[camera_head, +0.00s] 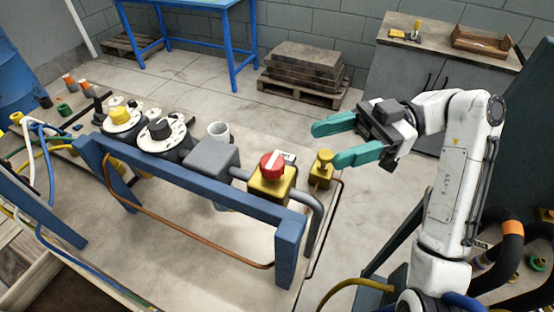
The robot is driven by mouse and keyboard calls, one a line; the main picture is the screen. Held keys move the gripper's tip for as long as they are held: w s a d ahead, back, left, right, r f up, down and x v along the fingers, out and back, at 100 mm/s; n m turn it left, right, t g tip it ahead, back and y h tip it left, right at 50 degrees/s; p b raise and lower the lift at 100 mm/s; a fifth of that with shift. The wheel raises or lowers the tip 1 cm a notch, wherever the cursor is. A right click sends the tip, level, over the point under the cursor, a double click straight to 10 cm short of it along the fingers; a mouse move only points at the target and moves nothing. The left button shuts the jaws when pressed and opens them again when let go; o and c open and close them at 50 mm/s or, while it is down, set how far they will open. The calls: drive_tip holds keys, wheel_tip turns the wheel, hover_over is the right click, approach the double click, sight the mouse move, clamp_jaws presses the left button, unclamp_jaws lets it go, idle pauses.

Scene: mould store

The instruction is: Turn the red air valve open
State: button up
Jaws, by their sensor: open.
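The red air valve (272,165) is a round red knob with a pale mark on top. It sits on a yellow block (270,184) at the right end of the blue frame, and its exact turn position is hard to tell. My gripper (340,139) has two teal fingers and is open and empty. It hangs in the air up and to the right of the red knob, apart from it, with its fingers pointing left. Nothing hides the knob.
A smaller yellow fitting (323,168) stands just right of the knob, below my gripper. Grey pipe (309,205) bends down at the right end.

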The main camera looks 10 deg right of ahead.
sight(272, 161)
drive_tip(key=a+p, duration=0.1)
drive_tip(key=a, duration=0.2)
drive_tip(key=s+a+p, duration=0.1)
drive_tip(key=a, duration=0.3)
drive_tip(key=s+a, duration=0.1)
drive_tip(key=a, duration=0.2)
drive_tip(key=shift+a+p, duration=0.25)
drive_tip(key=shift+p, duration=0.15)
drive_tip(key=shift+c, duration=0.2)
drive_tip(key=c, duration=0.9)
